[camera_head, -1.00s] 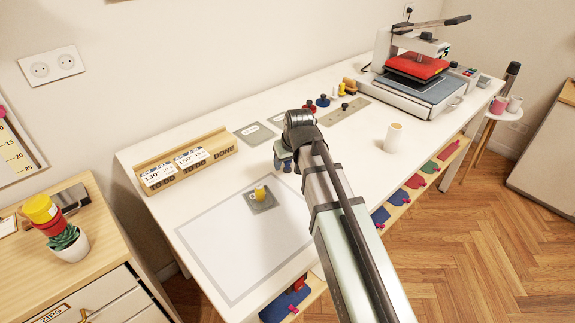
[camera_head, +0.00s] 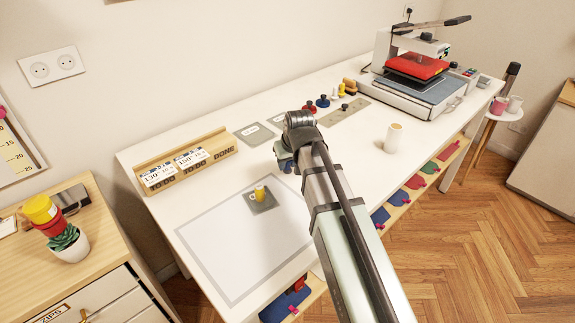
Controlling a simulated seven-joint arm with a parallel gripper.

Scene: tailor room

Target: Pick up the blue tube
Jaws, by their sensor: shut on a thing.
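My gripper (camera_head: 285,163) is low over the middle of the white table, just right of the framed sheet. It points down and is shut on a small blue thing (camera_head: 287,167), which I take for the blue tube. My wrist and arm hide most of it, so its full shape and whether it touches the table cannot be told.
A yellow piece on a grey plate (camera_head: 262,200) stands to the left. A wooden card rack (camera_head: 186,163) is behind left. A pale cylinder (camera_head: 393,138) stands to the right, with a heat press (camera_head: 420,75) beyond. Small coloured pieces (camera_head: 322,101) stand behind.

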